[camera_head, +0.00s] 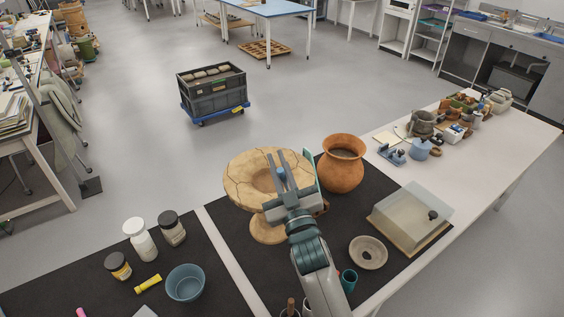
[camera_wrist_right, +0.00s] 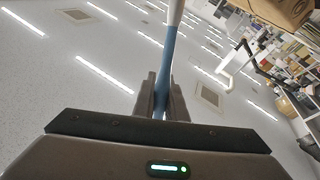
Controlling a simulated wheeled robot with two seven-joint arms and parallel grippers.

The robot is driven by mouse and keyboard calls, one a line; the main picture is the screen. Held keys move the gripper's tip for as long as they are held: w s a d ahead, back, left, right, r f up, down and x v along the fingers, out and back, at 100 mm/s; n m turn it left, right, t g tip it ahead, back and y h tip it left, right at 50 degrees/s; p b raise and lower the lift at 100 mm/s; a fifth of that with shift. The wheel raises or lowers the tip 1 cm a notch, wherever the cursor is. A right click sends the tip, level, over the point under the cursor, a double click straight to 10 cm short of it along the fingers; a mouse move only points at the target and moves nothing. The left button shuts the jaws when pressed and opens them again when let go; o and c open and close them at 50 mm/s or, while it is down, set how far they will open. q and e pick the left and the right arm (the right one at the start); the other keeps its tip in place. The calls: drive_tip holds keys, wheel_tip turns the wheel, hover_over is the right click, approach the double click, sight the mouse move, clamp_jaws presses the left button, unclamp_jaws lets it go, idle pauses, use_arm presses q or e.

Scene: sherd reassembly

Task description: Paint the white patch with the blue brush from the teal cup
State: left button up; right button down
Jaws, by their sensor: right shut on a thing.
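My right gripper (camera_head: 277,156) is over the tan, cracked, footed dish (camera_head: 242,168) in the head view. It is shut on the blue brush (camera_wrist_right: 168,60), whose blue handle and white upper part rise between the fingers in the right wrist view. Only a small blue bit of the brush shows between the fingers in the head view. The teal cup (camera_head: 348,281) stands on the dark mat, right of my right forearm. I cannot make out a white patch; the gripper covers part of the dish. Whether the brush touches the dish cannot be told. My left gripper is not in view.
An orange-brown pot (camera_head: 342,172) stands close right of the dish. A grey ring-shaped bowl (camera_head: 368,253) and a clear box (camera_head: 412,214) are further right. Several jars and a blue bowl (camera_head: 185,283) stand on the left mat (camera_head: 60,290).

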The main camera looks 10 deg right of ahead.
drive_tip(key=shift+d, duration=0.15)
idle(0.4)
drive_tip(key=shift+s+d+p, duration=0.1)
drive_tip(key=shift+d+p, duration=0.2)
drive_tip(key=shift+d, duration=0.6)
drive_tip(key=shift+a, duration=0.2)
drive_tip(key=shift+s+a, duration=0.15)
drive_tip(key=shift+a, duration=0.7)
drive_tip(key=shift+d, duration=0.2)
drive_tip(key=shift+w+d, duration=0.55)
drive_tip(key=shift+d, duration=0.15)
drive_tip(key=shift+s+a, duration=0.1)
